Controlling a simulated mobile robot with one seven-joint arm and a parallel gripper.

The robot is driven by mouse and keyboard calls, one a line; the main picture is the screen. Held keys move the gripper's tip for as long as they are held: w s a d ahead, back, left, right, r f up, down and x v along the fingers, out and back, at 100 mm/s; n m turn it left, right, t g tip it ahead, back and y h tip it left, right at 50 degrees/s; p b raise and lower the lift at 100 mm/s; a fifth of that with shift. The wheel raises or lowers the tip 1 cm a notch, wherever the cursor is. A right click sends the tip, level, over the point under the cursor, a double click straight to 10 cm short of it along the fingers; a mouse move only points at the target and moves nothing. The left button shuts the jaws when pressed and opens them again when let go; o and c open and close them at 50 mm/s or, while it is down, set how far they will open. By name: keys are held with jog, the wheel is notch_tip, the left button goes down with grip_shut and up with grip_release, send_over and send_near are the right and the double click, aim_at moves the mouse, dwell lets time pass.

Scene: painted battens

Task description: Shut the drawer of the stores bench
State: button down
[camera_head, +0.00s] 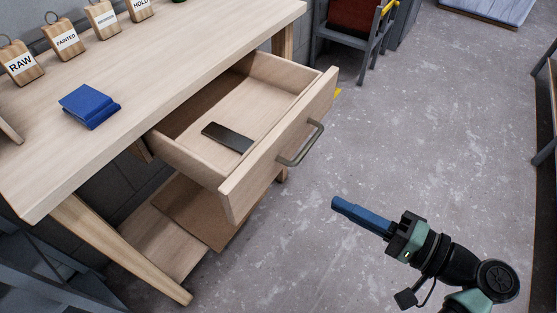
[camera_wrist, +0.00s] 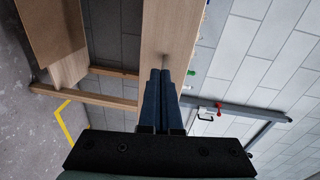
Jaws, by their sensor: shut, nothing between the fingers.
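The stores bench (camera_head: 150,95) is pale wood and stands at the left of the head view. Its drawer (camera_head: 262,160) is pulled well out, and its inside shows. A grey bar handle (camera_head: 301,146) is on the drawer front. A dark flat phone-like thing (camera_head: 227,137) lies in the drawer. My gripper (camera_head: 336,204) is shut and empty, in front of the drawer and to the right of its front, apart from it. In the wrist view the shut blue fingers (camera_wrist: 161,78) point towards pale wooden parts of furniture; which part is which I cannot tell.
A blue block-like thing (camera_head: 90,105) and several labelled wooden tags (camera_head: 66,40) stand on the bench top. A lower shelf (camera_head: 190,215) lies under the drawer. A grey-framed chair (camera_head: 355,25) stands at the back. The concrete floor (camera_head: 420,130) right of the drawer is clear.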

aim_at(187, 143)
jog(key=shift+y, duration=0.7)
jog(key=x, duration=0.4)
jog(key=s+b+x, duration=0.1)
jog(key=x, duration=0.3)
jog(key=a+x, duration=0.1)
jog(key=x, duration=0.3)
jog(key=shift+s+a+r, duration=0.1)
jog(key=shift+s+a, duration=0.1)
jog(key=shift+a, duration=0.05)
jog(key=b+x, duration=0.3)
jog(key=x, duration=1.9)
jog(key=shift+s+a, duration=0.1)
jog(key=shift+w+a+b, duration=0.3)
jog(key=shift+a+b, duration=0.05)
jog(key=shift+a, duration=0.1)
jog(key=shift+a+r, duration=0.15)
